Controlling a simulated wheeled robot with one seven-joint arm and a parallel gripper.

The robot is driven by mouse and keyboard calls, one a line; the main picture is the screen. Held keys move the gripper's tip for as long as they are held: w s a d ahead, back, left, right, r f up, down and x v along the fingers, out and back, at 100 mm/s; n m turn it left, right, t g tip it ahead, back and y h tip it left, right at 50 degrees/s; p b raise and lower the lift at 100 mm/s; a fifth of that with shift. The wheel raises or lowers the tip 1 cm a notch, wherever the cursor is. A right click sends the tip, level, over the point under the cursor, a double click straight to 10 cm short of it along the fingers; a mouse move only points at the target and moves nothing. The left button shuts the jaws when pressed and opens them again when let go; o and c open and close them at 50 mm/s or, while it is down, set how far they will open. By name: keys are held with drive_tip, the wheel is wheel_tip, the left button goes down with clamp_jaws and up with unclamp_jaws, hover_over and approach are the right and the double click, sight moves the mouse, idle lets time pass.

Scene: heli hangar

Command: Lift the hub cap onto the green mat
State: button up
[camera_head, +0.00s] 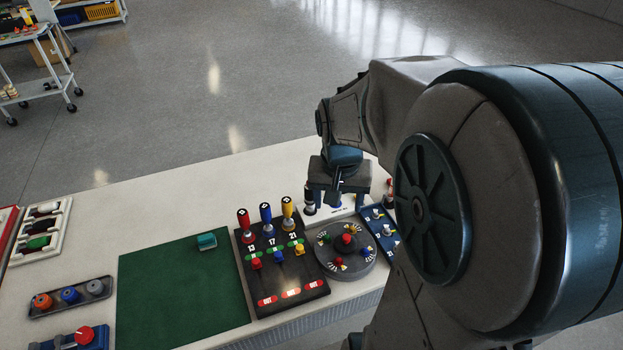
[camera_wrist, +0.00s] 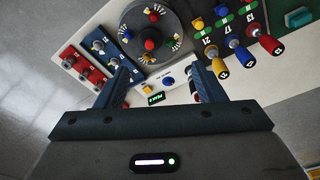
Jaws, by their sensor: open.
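A red cap (camera_head: 347,240) stands at the hub of a round dark grey disc (camera_head: 325,262); I take it as the hub cap. It also shows in the wrist view (camera_wrist: 151,44). The green mat (camera_head: 170,300) lies flat on the bench, left of the disc. A small teal block (camera_head: 206,241) is at its far right corner. My gripper (camera_head: 336,205) is open and empty, behind the disc. In the wrist view my gripper (camera_wrist: 163,76) has its fingers apart over a pale panel with a blue knob (camera_wrist: 168,81), clear of the red cap.
A black board (camera_head: 283,270) with red, blue and yellow handles stands between mat and disc. A blue panel with levers (camera_head: 379,229) is right of the disc. A tray of round knobs (camera_head: 70,295) and a white rack (camera_head: 40,232) lie to the left. My arm hides the bench's right side.

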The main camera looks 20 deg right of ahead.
drive_tip(key=w+d+f+m+g+b, duration=0.1)
drive_tip(key=w+d+f+m, duration=0.1)
drive_tip(key=d+f, duration=0.15)
drive_tip(key=w+d+f+m+b, duration=0.1)
drive_tip(key=w+d+f, duration=0.1)
drive_tip(key=f, duration=0.2)
hover_over(347, 237)
drive_tip(key=shift+y, duration=0.4)
drive_tip(key=f, duration=0.8)
drive_tip(key=shift+s+a+f, duration=0.25)
drive_tip(key=shift+s+f, duration=0.1)
drive_tip(key=shift+w+d+f+p, duration=0.1)
drive_tip(key=shift+w+f+p, duration=0.05)
drive_tip(key=shift+f, duration=0.75)
drive_tip(key=shift+w+d+f+p, duration=0.1)
drive_tip(key=shift+f+p, duration=0.05)
drive_tip(key=shift+f, duration=0.7)
drive_tip(key=shift+w+f+p, duration=0.15)
drive_tip(key=shift+f, duration=0.75)
drive_tip(key=c, duration=0.6)
